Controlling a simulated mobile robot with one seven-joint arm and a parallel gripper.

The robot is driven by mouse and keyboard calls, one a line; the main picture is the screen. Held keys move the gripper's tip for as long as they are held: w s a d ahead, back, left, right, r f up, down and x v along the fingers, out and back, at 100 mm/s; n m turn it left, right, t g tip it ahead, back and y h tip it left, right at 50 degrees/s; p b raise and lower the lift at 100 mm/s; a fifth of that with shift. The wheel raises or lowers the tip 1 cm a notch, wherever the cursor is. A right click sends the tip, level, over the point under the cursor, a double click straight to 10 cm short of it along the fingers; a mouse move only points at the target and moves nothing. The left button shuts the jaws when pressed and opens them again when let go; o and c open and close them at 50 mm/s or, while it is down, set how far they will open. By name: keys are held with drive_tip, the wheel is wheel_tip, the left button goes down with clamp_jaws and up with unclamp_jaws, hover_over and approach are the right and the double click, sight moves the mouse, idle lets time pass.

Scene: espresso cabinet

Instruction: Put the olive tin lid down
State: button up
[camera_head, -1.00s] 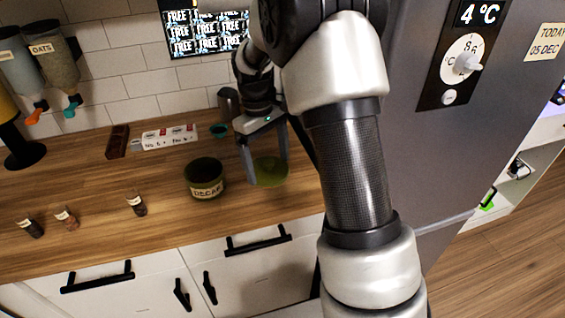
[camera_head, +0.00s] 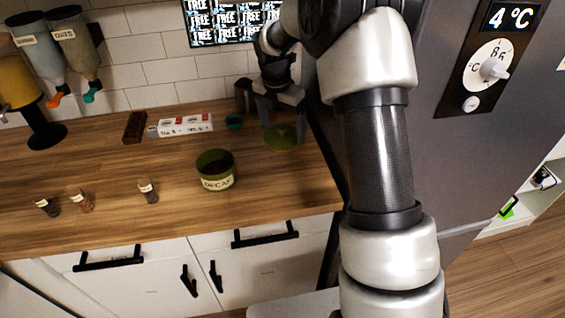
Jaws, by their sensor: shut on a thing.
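The olive tin lid (camera_head: 281,139) is a flat green disc at the counter's right part, behind and to the right of the open tin. My gripper (camera_head: 284,128) points down with its fingers at the lid, shut on it. I cannot tell whether the lid touches the counter or hangs just above it. The olive tin (camera_head: 216,170), labelled DECAF, stands upright and open on the wooden counter (camera_head: 110,165), with a dark inside. My arm covers the area to the right of the lid.
A white labelled box (camera_head: 186,126) and a brown block (camera_head: 134,127) lie further left. Several small jars (camera_head: 148,190) stand near the front. The fridge (camera_head: 475,165) bounds the right side.

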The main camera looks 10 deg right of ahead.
wheel_tip(320, 180, down, 10)
drive_tip(key=shift+r, duration=0.2)
drive_tip(key=shift+f, duration=0.1)
drive_tip(key=o, duration=0.9)
